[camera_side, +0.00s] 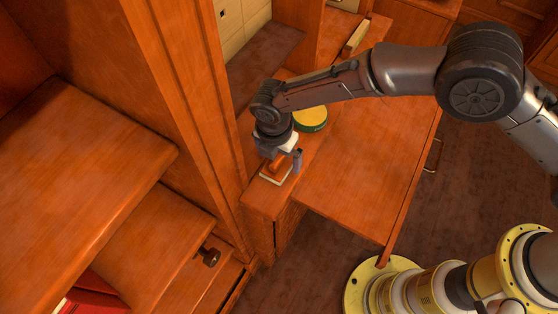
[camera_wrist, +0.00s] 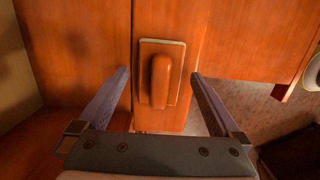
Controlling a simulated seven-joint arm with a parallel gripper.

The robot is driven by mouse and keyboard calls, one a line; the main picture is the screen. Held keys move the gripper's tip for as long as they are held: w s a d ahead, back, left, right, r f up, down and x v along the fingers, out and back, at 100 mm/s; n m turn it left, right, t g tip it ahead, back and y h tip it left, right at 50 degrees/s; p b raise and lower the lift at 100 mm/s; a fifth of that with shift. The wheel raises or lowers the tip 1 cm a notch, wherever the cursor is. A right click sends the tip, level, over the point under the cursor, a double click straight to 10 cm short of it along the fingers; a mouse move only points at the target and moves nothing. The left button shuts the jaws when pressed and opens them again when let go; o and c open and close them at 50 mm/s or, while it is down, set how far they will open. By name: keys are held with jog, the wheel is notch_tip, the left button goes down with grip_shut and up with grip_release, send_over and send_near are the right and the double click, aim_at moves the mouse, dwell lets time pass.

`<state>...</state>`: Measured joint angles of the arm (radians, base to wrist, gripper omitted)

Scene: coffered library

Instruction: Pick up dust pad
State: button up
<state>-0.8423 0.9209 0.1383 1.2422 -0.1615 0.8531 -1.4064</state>
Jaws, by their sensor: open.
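The dust pad is a wooden block with a rounded handle on top and a pale edge around its base. In the wrist view the dust pad (camera_wrist: 174,52) lies flat on a narrow wooden ledge, its handle running lengthwise in the picture. In the side view the dust pad (camera_side: 275,179) sits near the ledge's front end, partly hidden by my gripper. My gripper (camera_side: 284,160) is right above it, pointing down. In the wrist view my gripper (camera_wrist: 159,76) is open, with one finger on each side of the pad and visible gaps between. Contact is not visible.
A round tin (camera_side: 311,119) with a yellow top and green side stands just behind my gripper. A wide wooden desktop (camera_side: 365,170) to the right is clear. A tall wooden upright (camera_side: 190,90) stands close on the left. A pale book-like block (camera_side: 355,37) lies farther back.

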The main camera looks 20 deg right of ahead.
aim_at(279, 155)
jog(key=c, duration=1.4)
jog(key=shift+r, duration=0.25)
jog(key=shift+c, duration=0.2)
jog(key=shift+r, duration=0.25)
notch_tip(279, 155, up, 2)
jog(key=shift+r, duration=0.1)
jog(key=s+d+r, duration=0.9)
jog(key=d+r, duration=0.1)
jog(key=shift+s, duration=0.4)
